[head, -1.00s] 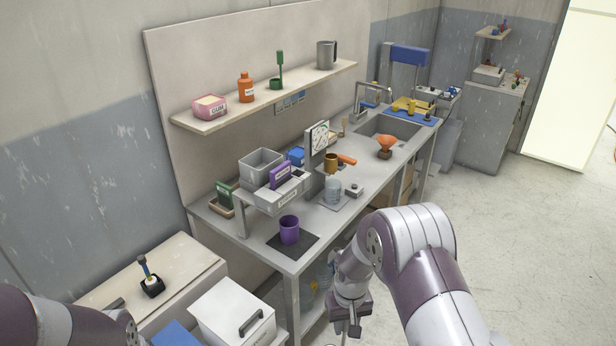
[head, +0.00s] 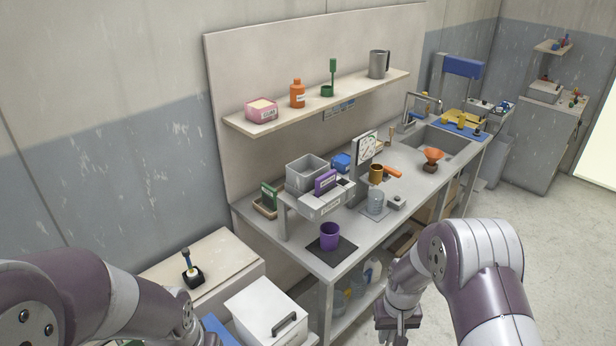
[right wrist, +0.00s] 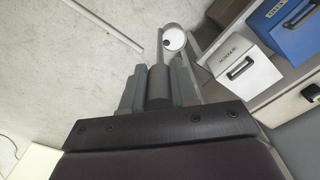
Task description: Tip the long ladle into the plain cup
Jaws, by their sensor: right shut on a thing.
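My right gripper (head: 398,320) is at the lower right, in front of the bench and below its top. In the right wrist view its fingers (right wrist: 158,85) are shut on the ladle, whose thin handle (right wrist: 159,48) leads to a round white bowl (right wrist: 174,38) with a dark spot inside. A purple cup (head: 330,236) stands upright on a dark mat at the bench's near end. A clear grey cup (head: 376,201) stands farther back, beside the dial. I cannot tell for certain which is the plain cup. My left arm enters at lower left; its gripper is out of view.
A white lidded box (head: 266,310) stands at the bench's near left. Open floor lies right of the bench.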

